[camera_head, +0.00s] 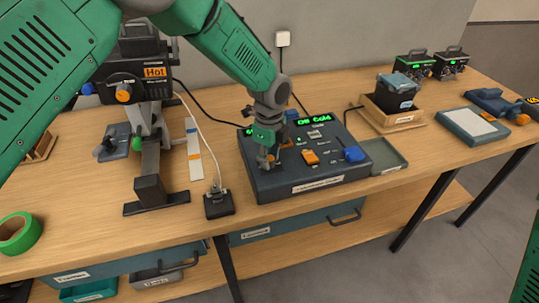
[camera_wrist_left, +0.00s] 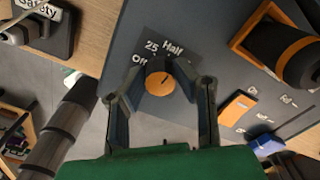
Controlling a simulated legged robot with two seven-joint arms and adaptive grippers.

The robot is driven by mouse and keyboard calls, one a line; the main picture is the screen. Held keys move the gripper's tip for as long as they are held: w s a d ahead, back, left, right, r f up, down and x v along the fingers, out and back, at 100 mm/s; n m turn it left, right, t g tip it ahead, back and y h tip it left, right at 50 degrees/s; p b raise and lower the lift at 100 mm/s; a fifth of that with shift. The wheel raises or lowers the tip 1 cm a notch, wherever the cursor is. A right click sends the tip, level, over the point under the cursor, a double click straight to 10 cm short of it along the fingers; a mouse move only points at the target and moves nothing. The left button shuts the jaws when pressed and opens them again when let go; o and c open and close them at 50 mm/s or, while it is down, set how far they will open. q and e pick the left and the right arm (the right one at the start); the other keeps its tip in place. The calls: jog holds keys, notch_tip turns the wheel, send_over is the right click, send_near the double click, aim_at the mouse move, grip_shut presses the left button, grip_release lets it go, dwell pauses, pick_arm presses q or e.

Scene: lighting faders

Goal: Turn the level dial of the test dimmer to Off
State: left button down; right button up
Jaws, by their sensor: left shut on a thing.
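The dark dimmer console (camera_head: 345,181) stands on the table, with green lit displays along its back. My left gripper (camera_head: 268,162) points down at the console's left front part. In the left wrist view the level dial (camera_wrist_left: 160,85) has an orange top with a dark pointer line and sits among the labels "Off", "25" and "Half". The pointer slants toward upper right, roughly toward "Half". My left gripper (camera_wrist_left: 160,92) is shut on the dial, one finger on each side. In the head view the fingers hide the dial. My right gripper is out of view.
An orange switch (camera_head: 310,157) and a blue knob (camera_head: 354,154) are on the console near my gripper. A small black switch box (camera_head: 219,205) stands to its left. A stand with a lamp labelled "Hot" (camera_head: 155,72) is further left. A shallow tray (camera_head: 385,157) lies right of the console.

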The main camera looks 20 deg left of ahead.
pick_arm(q)
jog(key=n, duration=0.4)
jog(key=shift+n+p, duration=0.3)
jog(key=shift+p, duration=0.05)
jog(key=n, duration=0.4)
jog(key=shift+d+n, duration=0.1)
jog(key=shift+n, duration=0.2)
jog(key=n, duration=0.4)
jog(key=shift+w+n+p, duration=0.1)
jog(key=shift+n+p, duration=0.2)
jog(key=shift+p, duration=0.1)
jog(key=n, duration=0.5)
jog(key=shift+r, duration=0.1)
jog(key=c, duration=1.4)
grip_release()
jog(key=shift+o, duration=0.6)
jog(key=shift+w, duration=0.1)
